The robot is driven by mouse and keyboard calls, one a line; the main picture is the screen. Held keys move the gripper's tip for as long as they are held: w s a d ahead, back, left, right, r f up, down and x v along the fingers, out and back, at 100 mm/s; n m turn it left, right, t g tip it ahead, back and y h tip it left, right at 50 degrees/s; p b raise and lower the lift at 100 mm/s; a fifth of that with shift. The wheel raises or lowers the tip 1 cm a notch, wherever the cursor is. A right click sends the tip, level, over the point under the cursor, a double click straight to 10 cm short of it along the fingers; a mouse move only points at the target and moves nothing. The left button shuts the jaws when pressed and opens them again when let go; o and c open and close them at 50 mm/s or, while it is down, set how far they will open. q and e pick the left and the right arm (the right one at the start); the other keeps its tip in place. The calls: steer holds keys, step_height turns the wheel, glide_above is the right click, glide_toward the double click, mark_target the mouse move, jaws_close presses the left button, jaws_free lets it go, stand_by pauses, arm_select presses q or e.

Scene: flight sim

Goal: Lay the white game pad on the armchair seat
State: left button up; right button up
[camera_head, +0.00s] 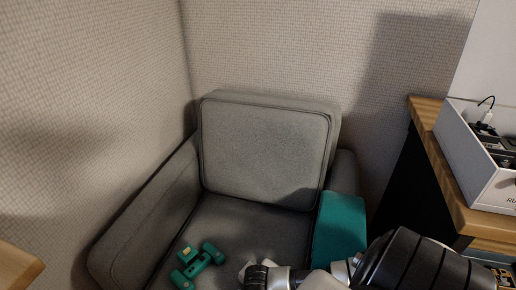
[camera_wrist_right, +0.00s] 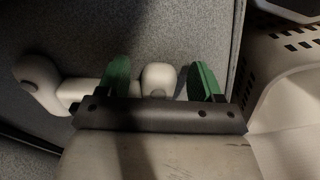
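The grey armchair (camera_head: 265,150) stands in the corner, and its seat (camera_head: 245,225) shows below the backrest. In the right wrist view the white game pad (camera_wrist_right: 35,70) is at the left and middle, over grey fabric. One rounded end of it (camera_wrist_right: 158,78) shows between the green fingers of my right gripper (camera_wrist_right: 162,66). The fingers stand apart, with a gap on each side of that end. I cannot tell whether the pad touches the fabric. In the head view my right arm reaches over the seat's front right, and its gripper is not clear there. My left gripper is out of view.
A teal flat thing (camera_head: 340,228) covers the right armrest. A wooden desk (camera_head: 428,115) with a white box (camera_head: 455,145) stands at the right. The seat's back middle is clear.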

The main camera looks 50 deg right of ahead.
arm_select(q)
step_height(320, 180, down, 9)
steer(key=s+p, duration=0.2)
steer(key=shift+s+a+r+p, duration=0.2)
steer(key=shift+p, duration=0.1)
arm_select(e)
step_height(320, 180, up, 12)
stand_by(0.3)
